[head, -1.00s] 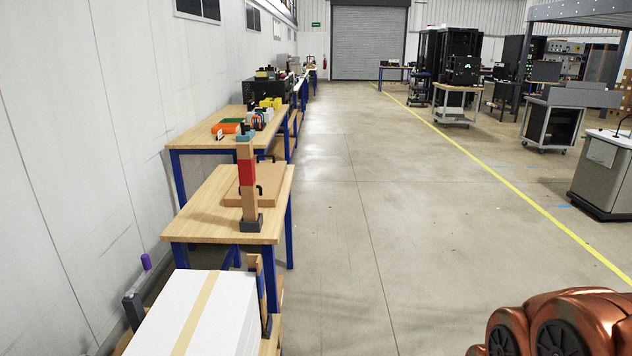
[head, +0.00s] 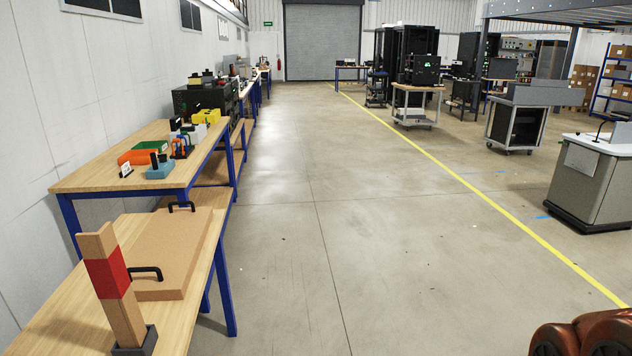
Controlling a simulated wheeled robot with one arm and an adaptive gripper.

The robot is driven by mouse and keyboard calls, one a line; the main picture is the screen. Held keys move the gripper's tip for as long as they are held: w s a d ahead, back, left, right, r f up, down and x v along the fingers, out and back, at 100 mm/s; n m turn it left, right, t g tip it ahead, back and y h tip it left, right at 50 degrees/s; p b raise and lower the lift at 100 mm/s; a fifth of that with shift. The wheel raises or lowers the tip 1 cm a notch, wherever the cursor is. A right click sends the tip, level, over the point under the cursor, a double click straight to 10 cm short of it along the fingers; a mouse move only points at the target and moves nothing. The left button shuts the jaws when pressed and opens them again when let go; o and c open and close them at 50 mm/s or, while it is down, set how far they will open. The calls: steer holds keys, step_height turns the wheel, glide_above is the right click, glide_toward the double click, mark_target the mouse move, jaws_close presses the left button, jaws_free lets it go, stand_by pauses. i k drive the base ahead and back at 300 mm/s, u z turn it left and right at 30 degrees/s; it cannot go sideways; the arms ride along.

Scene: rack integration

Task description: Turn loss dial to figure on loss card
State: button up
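I cannot make out a loss dial or a loss card for certain in the head view. A small white card (head: 126,169) stands at the front of the second bench on the left, too small to read. Next to it are an orange and green box (head: 143,151) and a light blue block with a black top (head: 160,167). My gripper is not in view; only a copper-coloured part of my arm shows at the bottom right corner.
The near bench (head: 60,320) holds a wooden post with a red band (head: 107,279) and a board with black handles (head: 170,255). Open floor (head: 330,230) lies ahead, with a yellow line (head: 470,185). A grey console (head: 585,185) and carts (head: 515,120) stand at right.

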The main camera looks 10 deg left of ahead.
mark_target(163, 157)
steer(key=u, duration=0.3)
steer(key=i, duration=1.75)
steer(key=u, duration=1.3)
steer(key=i, duration=1)
steer(key=u, duration=0.4)
